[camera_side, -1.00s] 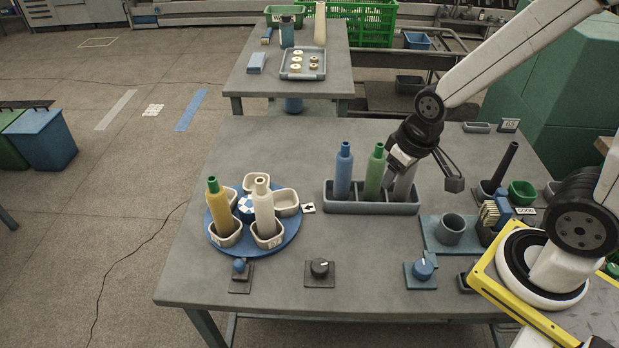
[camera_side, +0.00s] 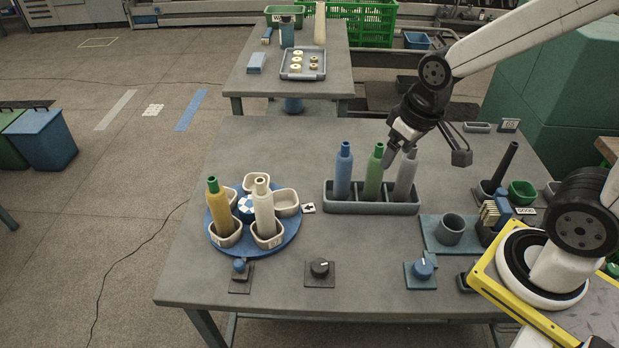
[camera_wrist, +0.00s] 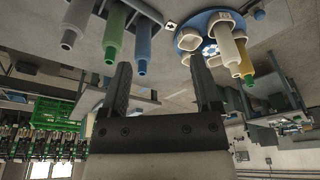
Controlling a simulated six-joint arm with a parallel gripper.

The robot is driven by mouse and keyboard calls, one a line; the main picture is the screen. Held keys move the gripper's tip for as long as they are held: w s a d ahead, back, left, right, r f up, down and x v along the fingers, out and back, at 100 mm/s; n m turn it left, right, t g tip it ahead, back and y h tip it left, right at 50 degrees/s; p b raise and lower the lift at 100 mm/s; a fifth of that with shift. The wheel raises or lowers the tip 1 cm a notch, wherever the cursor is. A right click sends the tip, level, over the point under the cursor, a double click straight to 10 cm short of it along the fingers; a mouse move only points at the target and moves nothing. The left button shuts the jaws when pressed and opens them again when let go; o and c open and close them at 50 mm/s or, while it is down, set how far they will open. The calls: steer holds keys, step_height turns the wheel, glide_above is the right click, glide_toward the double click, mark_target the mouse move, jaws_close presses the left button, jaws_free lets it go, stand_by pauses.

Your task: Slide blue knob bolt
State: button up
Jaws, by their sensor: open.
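Two blue knobs show in the side view near the table's front edge. One blue knob (camera_side: 240,265) sits on a small dark plate in front of the turntable; the other blue knob (camera_side: 423,267) sits on a blue plate further right. I cannot tell which one is the bolt. My gripper (camera_side: 391,158) is high above the table, near the tops of the green and grey bottles and well away from both knobs. In the wrist view my gripper (camera_wrist: 162,88) has its two fingers wide apart with nothing between them.
A grey rack (camera_side: 371,208) holds a blue bottle (camera_side: 343,172), a green bottle (camera_side: 374,174) and a grey bottle (camera_side: 405,178). The blue turntable (camera_side: 286,242) carries cream cups with a yellow and a cream bottle. A black dial (camera_side: 319,268) lies between the knobs.

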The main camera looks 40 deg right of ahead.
steer(key=w, duration=0.1)
steer(key=n+g+y, duration=0.2)
steer(key=n+g, duration=0.2)
steer(key=n, duration=0.3)
glide_above(239, 260)
steer(key=d, duration=0.1)
steer(key=w+d+x, duration=0.1)
steer(key=d+x, duration=0.1)
steer(key=x, duration=0.7)
steer(key=w+d+f+x, duration=0.1)
steer(key=x, duration=0.9)
steer(key=shift+w+d+r, duration=0.2)
steer(key=shift+w+r, duration=0.05)
steer(key=shift+w, duration=0.25)
steer(key=shift+f, duration=0.1)
steer(key=shift+x, duration=3.8)
jaws_close()
